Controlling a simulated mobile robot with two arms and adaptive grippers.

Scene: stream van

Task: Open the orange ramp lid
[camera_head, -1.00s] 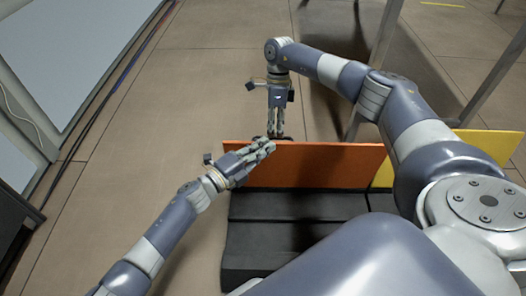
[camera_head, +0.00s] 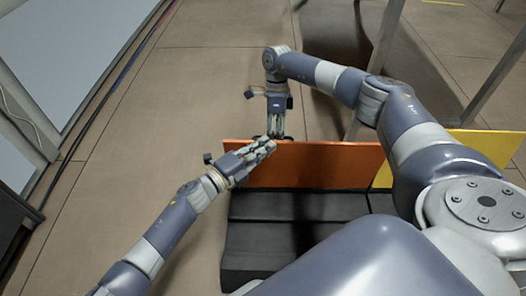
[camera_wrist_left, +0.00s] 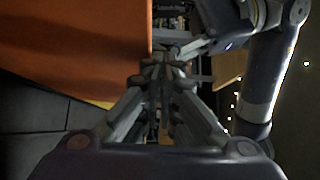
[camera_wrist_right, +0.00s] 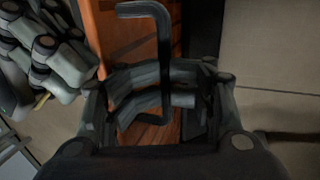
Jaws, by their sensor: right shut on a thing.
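The orange ramp lid (camera_head: 320,168) stands roughly upright along the far edge of the black ramp (camera_head: 300,208) in the head view. My right gripper (camera_head: 276,132) is at the lid's far side near its top left. The right wrist view shows its fingers (camera_wrist_right: 155,92) shut on the dark bracket-shaped handle (camera_wrist_right: 163,45) of the orange lid (camera_wrist_right: 112,35). My left gripper (camera_head: 270,147) is on the near side, its fingers together by the lid's left part. The left wrist view shows these fingers (camera_wrist_left: 162,68) converged, with the orange lid (camera_wrist_left: 75,45) beside them and nothing visible between them.
A yellow panel (camera_head: 485,145) stands to the right of the orange lid. Grey metal legs (camera_head: 385,45) rise behind it. The floor (camera_head: 200,80) at the left and behind is open. Cables (camera_head: 95,112) run along the left wall.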

